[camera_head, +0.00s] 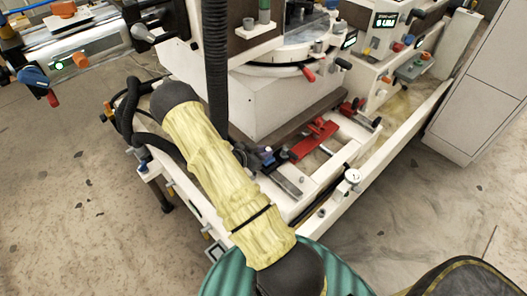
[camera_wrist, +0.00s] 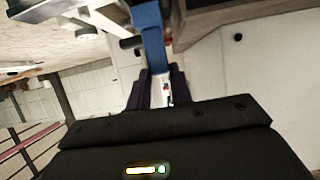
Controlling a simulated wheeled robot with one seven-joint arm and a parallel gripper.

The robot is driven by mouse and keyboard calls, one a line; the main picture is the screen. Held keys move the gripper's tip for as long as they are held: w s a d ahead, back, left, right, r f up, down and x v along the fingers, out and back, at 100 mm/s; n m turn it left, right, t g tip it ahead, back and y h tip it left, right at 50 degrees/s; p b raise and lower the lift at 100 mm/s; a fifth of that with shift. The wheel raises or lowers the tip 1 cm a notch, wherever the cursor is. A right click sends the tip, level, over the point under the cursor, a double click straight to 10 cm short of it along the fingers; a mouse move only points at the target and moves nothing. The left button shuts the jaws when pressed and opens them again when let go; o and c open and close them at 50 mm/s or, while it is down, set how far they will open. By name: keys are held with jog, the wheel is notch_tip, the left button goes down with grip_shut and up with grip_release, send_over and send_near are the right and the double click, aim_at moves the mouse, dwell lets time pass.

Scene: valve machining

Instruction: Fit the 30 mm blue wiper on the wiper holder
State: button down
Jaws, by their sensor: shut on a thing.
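My gripper (camera_wrist: 160,84) shows in the wrist view with its two dark fingers close together, shut on a narrow piece. The piece is blue above the fingertips and pale, with small coloured marks, between the fingers. I take it to be the blue wiper (camera_wrist: 152,38); its size cannot be read. In the head view my gripper (camera_head: 262,160) is mostly hidden behind my arm, low over the machine's front bed, with a small blue spot beside it. A red fixture (camera_head: 315,141) lies just to its right. I cannot tell which part is the wiper holder.
A big white machine block (camera_head: 275,98) stands behind. A grey cabinet (camera_head: 480,100) stands at the right. The floor at left is mostly free.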

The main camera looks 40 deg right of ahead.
jog(key=shift+f+b, duration=0.8)
jog(key=shift+f, duration=0.35)
jog(key=c, duration=1.2)
grip_release()
jog(key=shift+a, duration=0.1)
jog(key=p+v, duration=0.1)
jog(key=v, duration=1.6)
jog(key=shift+w+a+r, duration=0.1)
jog(key=shift+r, duration=0.05)
